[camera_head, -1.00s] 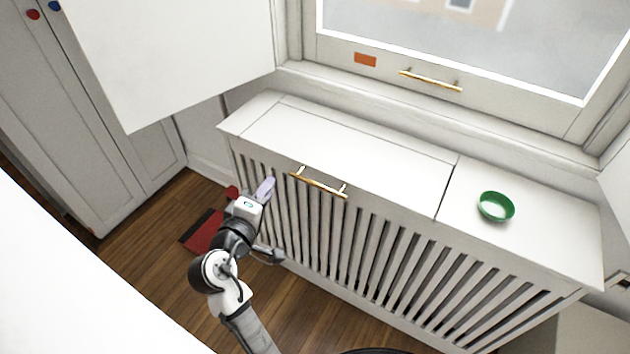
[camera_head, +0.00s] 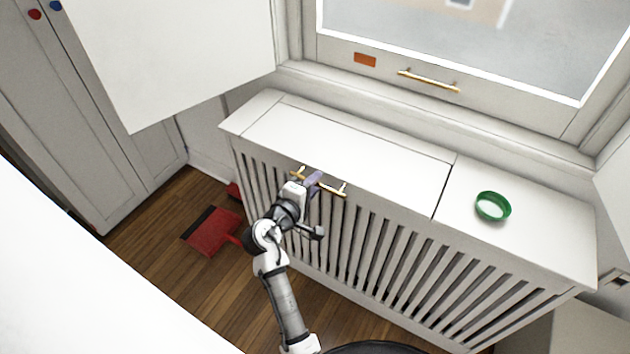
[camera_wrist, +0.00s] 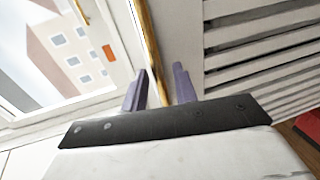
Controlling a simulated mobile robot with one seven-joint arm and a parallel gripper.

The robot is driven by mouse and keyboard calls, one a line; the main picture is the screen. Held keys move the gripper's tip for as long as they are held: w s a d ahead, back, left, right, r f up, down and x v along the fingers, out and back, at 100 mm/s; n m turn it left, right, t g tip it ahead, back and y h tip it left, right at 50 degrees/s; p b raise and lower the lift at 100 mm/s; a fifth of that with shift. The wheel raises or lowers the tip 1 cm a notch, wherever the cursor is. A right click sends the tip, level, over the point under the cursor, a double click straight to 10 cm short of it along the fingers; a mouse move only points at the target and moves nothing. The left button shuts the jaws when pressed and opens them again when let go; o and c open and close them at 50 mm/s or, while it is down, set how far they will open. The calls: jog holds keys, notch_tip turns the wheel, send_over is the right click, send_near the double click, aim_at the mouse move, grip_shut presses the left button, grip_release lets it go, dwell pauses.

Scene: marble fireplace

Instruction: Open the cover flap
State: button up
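The cover flap (camera_head: 345,140) is a white panel lying flat in the top of the slatted radiator cover (camera_head: 375,250). A brass bar handle (camera_head: 330,188) runs along its front edge; it also shows in the wrist view (camera_wrist: 150,50). My gripper (camera_head: 315,181) is at the handle, in front of the flap's edge, and hides part of the bar. In the wrist view my two purple fingers (camera_wrist: 160,86) are apart, with the handle's near end appearing between them. Whether they touch the bar, I cannot tell.
A green bowl (camera_head: 493,206) stands on the fixed top right of the flap. A window with its own brass handle (camera_head: 430,80) and an orange label (camera_head: 365,59) is behind. A red dustpan-like object (camera_head: 212,232) lies on the wooden floor at left.

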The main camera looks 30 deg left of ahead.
jog(key=shift+w+f, duration=0.1)
jog(key=shift+w, duration=0.45)
grip_shut()
